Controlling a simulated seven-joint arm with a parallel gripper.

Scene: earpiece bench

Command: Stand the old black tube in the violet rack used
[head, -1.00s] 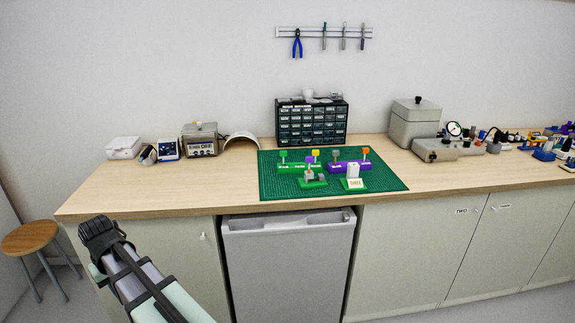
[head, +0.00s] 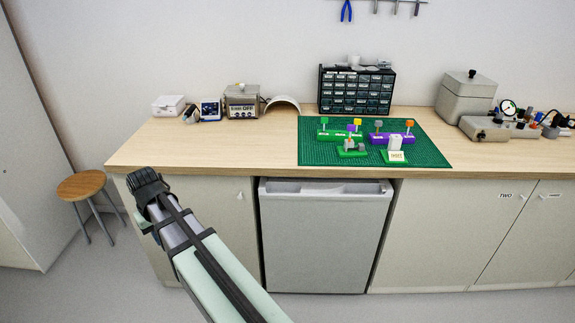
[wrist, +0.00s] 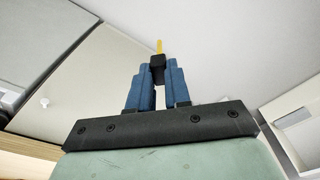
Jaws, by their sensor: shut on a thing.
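My gripper (wrist: 158,88) has blue fingers shut on a black tube (wrist: 157,67), seen as a small black block with a thin yellow tip pointing up in the wrist view. In the head view, my arm reaches up from the bottom, in front of the cabinets and well left of the mat; the held tube cannot be made out there. The violet rack (head: 391,138) stands on the green mat (head: 430,158) at the back right. A grey-topped piece (head: 378,125) and an orange-topped piece (head: 409,124) stand in it. Lettering on its front is too small to read.
A green rack (head: 338,137) with green and yellow tops stands left of the violet one. In front are a small green stand (head: 352,152) and a white sign (head: 395,156). A drawer cabinet (head: 356,90) stands behind. The bench left of the mat (head: 240,145) is clear.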

